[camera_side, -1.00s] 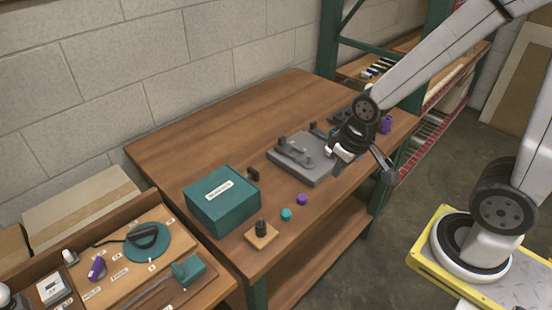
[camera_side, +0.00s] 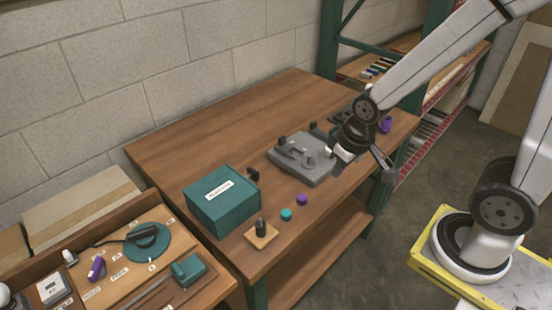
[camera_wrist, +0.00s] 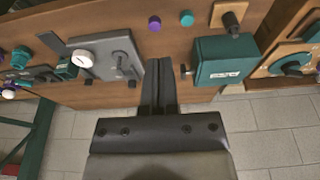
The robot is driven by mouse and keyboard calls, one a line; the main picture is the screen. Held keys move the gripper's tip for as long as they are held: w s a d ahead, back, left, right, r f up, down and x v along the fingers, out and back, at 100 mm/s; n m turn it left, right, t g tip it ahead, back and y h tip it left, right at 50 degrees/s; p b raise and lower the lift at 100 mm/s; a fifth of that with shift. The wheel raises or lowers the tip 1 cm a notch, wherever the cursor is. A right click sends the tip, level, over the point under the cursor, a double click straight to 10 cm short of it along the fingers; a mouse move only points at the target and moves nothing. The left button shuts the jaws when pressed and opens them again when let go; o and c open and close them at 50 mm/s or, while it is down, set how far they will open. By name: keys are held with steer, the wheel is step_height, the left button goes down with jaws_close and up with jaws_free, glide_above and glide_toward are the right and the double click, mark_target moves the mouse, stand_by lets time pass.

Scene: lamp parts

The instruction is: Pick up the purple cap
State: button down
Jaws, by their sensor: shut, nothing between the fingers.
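The purple cap (camera_side: 302,200) is a small round piece on the wooden table near its front edge, just right of a teal cap (camera_side: 286,214). In the wrist view the purple cap (camera_wrist: 155,23) lies at the top, beyond the tips of my gripper (camera_wrist: 158,64) and apart from them. The gripper's two dark fingers are together and hold nothing. In the side view the end of my arm is over the right part of the table, right of the purple cap; the fingertips are hard to make out there.
A grey fixture (camera_side: 300,160) stands behind and right of the caps. A labelled teal box (camera_side: 222,202) stands to their left, with a wooden block bearing a black peg (camera_side: 261,236) in front. A purple piece (camera_side: 385,125) is at the far right. The table's back left is clear.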

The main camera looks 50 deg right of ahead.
steer(key=shift+c, duration=1)
jaws_free()
steer(key=shift+w, duration=0.1)
steer(key=w+f+m, duration=0.3)
steer(key=m, duration=0.2)
steer(key=w+d+f+m+g, duration=0.1)
steer(key=w+f+m, duration=0.2)
steer(key=m, duration=0.2)
steer(key=w+f+m+g, duration=0.1)
steer(key=w+f+m, duration=0.2)
steer(key=m, duration=0.2)
steer(key=shift+d+f+m, duration=0.2)
steer(key=shift+m, duration=0.2)
steer(key=shift+w+d+f+m+g, duration=0.1)
steer(key=shift+w+f+m+g, duration=0.25)
steer(key=shift+f+m, duration=0.5)
steer(key=shift+r, duration=0.15)
